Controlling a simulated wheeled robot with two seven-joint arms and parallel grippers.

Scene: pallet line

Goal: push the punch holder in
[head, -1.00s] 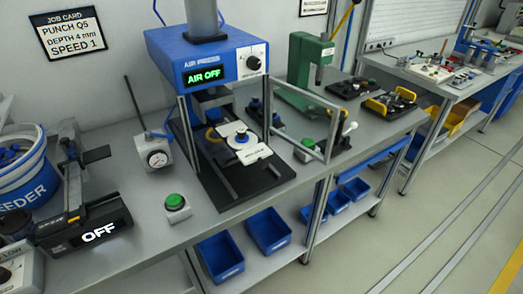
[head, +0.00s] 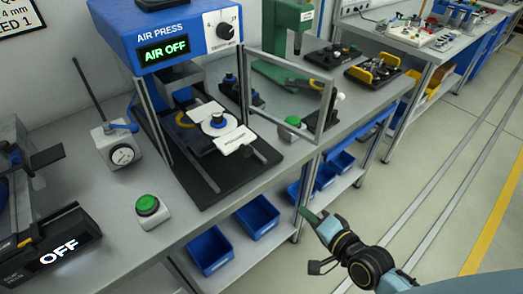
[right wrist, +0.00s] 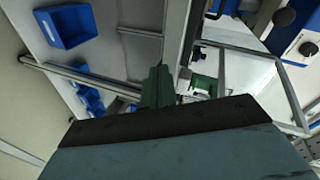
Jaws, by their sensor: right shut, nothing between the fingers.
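The blue air press (head: 185,40) stands on the bench with a lit "AIR OFF" sign. Below its head, a white plate (head: 236,141) with a round disc and blue knob (head: 217,120) lies over the black base. I cannot tell for sure which part is the punch holder; the area under the head is partly shadowed. My right gripper (head: 305,213) is shut and empty, in front of the bench edge and apart from the press. Its green fingers also show in the right wrist view (right wrist: 157,88). My left gripper is not in view.
A framed clear guard (head: 290,92) stands open at the press's right front. Blue bins (head: 257,217) sit on the shelf below. The floor at right is clear.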

